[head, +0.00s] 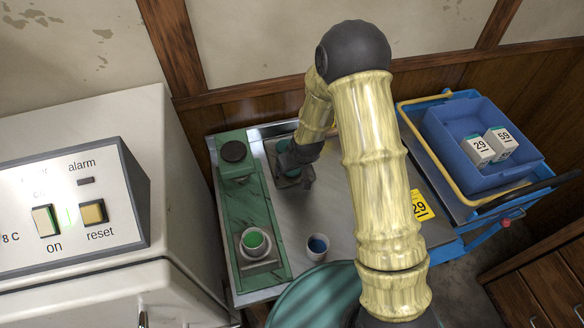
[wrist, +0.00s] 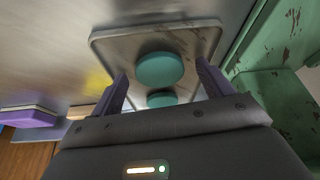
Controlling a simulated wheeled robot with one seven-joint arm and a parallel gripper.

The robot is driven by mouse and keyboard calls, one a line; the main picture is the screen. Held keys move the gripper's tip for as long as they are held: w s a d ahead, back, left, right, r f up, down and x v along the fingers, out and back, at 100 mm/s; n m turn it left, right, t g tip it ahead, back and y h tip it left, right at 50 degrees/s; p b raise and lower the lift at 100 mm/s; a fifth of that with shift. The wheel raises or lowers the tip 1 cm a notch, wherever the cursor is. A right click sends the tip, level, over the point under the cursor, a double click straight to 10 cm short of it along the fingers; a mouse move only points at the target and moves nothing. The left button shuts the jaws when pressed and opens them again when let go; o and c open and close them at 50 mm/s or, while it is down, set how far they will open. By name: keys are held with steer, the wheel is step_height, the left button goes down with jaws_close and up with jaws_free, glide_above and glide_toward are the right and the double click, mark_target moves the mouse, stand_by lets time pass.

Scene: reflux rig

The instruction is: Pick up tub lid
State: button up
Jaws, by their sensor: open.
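Two teal round lid-like discs lie on a metal tray (wrist: 112,42) in the wrist view: a larger-looking disc (wrist: 160,69) and a second disc (wrist: 161,98), partly hidden by my gripper body. I cannot tell which one is the tub lid. My gripper (wrist: 162,76) is open, its purple fingers on either side of the discs with nothing gripped; the gap in height is unclear. In the head view my gripper (head: 291,181) is over the tray at the back of the bench, and a teal disc (head: 284,145) shows partly behind it.
A green rig (head: 238,215) with a dark knob and a green-filled cup (head: 255,242) stands left of the tray. A white cup with blue contents (head: 317,248) stands nearer.

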steer(key=c, duration=1)
steer(key=shift+r, duration=0.1)
steer(key=shift+c, duration=0.2)
step_height(320, 180, up, 10)
steer(key=shift+b, duration=0.35)
steer(key=s+d+r+m+h+p, duration=0.1)
steer(key=s+d+m+p, duration=0.1)
steer(key=d+p, duration=0.5)
steer(key=s+d+r+m+h+p, duration=0.1)
steer(key=s+d+r+m+p, duration=0.1)
steer(key=d+p, duration=0.6)
steer(key=m+p, duration=0.1)
steer(key=p, duration=0.4)
steer(key=shift+p, duration=0.4)
steer(key=shift+w, duration=0.1)
